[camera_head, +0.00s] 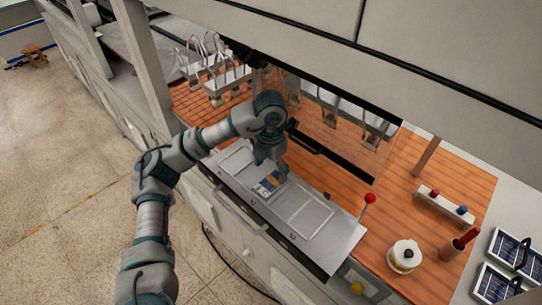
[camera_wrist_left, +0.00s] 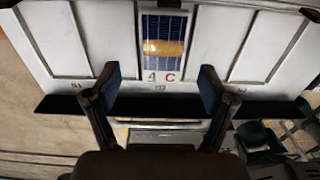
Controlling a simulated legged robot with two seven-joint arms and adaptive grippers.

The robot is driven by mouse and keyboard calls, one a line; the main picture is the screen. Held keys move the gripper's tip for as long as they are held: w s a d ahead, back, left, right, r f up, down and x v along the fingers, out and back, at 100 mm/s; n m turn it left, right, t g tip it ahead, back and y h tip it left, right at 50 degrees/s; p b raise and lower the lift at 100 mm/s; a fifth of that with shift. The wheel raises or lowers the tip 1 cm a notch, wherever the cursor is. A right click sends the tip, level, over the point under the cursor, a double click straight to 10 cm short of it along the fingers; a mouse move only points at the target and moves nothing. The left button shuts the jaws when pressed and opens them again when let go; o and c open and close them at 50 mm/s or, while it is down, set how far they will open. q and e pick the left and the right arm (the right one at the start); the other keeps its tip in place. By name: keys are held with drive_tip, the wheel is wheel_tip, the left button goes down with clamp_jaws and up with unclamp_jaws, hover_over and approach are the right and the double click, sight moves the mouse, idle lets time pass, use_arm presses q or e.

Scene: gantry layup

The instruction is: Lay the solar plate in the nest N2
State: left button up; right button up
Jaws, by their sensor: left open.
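The solar plate (camera_wrist_left: 163,40) is dark blue with a tan band and a white end marked "4 C". It lies in the middle nest of a pale tray (camera_head: 335,240), between two empty outlined nests; it also shows in the head view (camera_head: 268,184). The small label under it seems to read N2 (camera_wrist_left: 160,88); the left nest's reads N1 (camera_wrist_left: 77,85). Whether the plate is fully seated is unclear. My left gripper (camera_head: 269,162) is over the plate; in the wrist view its fingers (camera_wrist_left: 157,84) are wide apart with nothing between them. My right gripper is out of view.
A red-knobbed post (camera_head: 369,198) stands at the tray's right end. A round white pot (camera_head: 404,256) and a small rack (camera_head: 443,208) stand on the wooden bench right of it. More solar plates (camera_head: 508,246) lie at the far right. A cabinet panel (camera_head: 440,70) overhangs the bench.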

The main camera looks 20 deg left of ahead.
sight(271, 182)
use_arm(q)
wheel_tip(271, 182, up, 7)
drive_tip(key=shift+d, duration=0.3)
drive_tip(key=shift+a, duration=0.25)
drive_tip(key=shift+s, duration=0.1)
